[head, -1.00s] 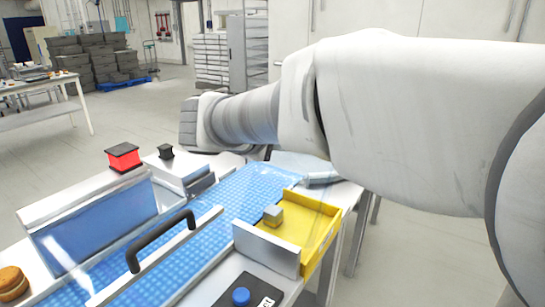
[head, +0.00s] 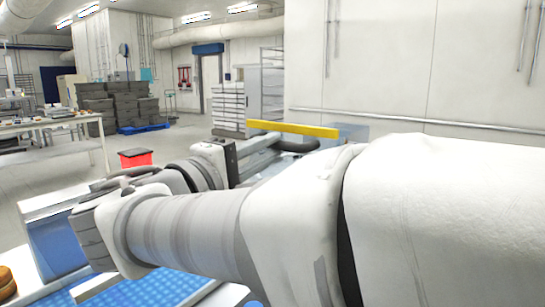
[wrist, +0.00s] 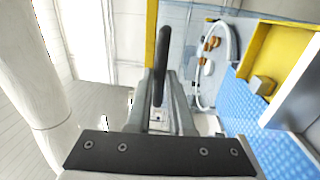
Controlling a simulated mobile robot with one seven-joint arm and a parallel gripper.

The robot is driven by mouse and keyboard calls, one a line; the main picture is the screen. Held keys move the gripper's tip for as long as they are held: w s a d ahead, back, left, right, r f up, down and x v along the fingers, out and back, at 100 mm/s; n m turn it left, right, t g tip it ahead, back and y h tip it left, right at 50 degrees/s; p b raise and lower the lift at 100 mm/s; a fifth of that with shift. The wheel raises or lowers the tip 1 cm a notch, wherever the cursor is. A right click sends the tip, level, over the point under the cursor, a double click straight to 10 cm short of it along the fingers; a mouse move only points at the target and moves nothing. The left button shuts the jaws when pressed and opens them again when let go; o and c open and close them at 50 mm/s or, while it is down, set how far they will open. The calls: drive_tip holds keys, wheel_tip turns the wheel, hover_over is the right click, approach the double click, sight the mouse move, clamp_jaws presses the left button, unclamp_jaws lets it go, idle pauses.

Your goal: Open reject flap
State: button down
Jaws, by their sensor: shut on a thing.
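My gripper (wrist: 160,118) is shut on a black bar handle (wrist: 163,60) in the wrist view. The handle runs lengthwise from between the fingers, beside a yellow edge strip (wrist: 151,35) and a clear panel. In the head view the black handle (head: 298,146) shows under a level yellow strip (head: 292,129), with a pale bluish panel behind. My gripper (head: 232,158) is partly hidden there behind my arm. I cannot tell for sure which part is the reject flap or how far it stands open.
The blue belt (head: 145,294) shows low in the head view. A red block (head: 135,158) stands behind it. Much of the station is hidden by my arm.

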drive_tip(key=shift+s+a+f, duration=0.2)
drive_tip(key=shift+s+f, duration=0.1)
drive_tip(key=shift+f, duration=0.1)
drive_tip(key=c, duration=0.8)
unclamp_jaws()
drive_tip(key=shift+s+a, duration=0.1)
